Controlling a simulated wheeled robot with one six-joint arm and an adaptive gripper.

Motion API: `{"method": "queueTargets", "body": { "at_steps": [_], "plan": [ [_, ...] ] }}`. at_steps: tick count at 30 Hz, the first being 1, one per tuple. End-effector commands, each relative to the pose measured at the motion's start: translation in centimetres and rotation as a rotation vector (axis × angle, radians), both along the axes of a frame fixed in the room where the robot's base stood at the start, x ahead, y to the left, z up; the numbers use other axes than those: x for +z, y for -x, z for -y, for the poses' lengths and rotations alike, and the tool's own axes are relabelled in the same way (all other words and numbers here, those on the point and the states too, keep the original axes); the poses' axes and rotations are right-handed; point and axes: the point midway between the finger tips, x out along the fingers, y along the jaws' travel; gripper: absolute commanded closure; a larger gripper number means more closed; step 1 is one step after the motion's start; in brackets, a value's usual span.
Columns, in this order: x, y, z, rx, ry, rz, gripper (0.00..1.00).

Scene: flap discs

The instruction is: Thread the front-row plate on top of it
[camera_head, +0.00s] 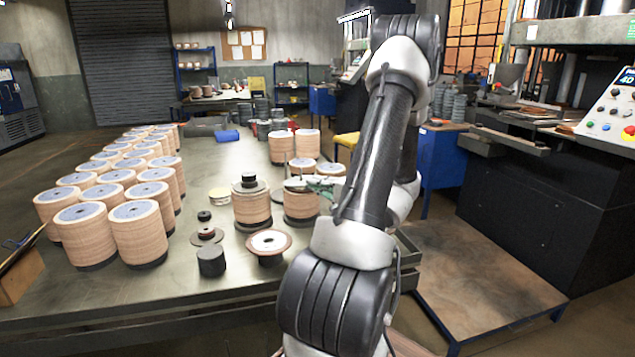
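A plate (268,241), a disc with a brown rim and pale centre, lies at the front of the metal table on a dark round support. A thinner dark-brown disc (206,236) lies to its left. My gripper's fingers cannot be made out.
Many tan disc stacks (140,233) with grey-blue tops fill the table's left side. A black cylinder (211,261) stands near the front edge. More stacks (307,143) stand farther back. A black machine (530,200) is at right. The table's front left-centre is clear.

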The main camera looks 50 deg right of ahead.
Motion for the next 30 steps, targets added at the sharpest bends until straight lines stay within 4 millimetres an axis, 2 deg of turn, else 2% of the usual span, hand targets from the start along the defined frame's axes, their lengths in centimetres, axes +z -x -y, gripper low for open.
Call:
{"method": "queueTargets", "body": {
  "at_steps": [1,3,23,26,30],
  "plan": [
    [-0.1,0.0,0.0,-0.001,-0.001,-0.003,0.78],
    [-0.1,0.0,0.0,-0.001,-0.002,-0.004,0.7],
    [-0.2,0.0,0.0,0.0,-0.003,-0.006,0.7],
    [-0.2,0.5,0.1,-0.003,-0.003,-0.005,0.7],
    [-0.1,2.3,0.2,-0.005,-0.002,-0.004,0.7]
  ]
}}
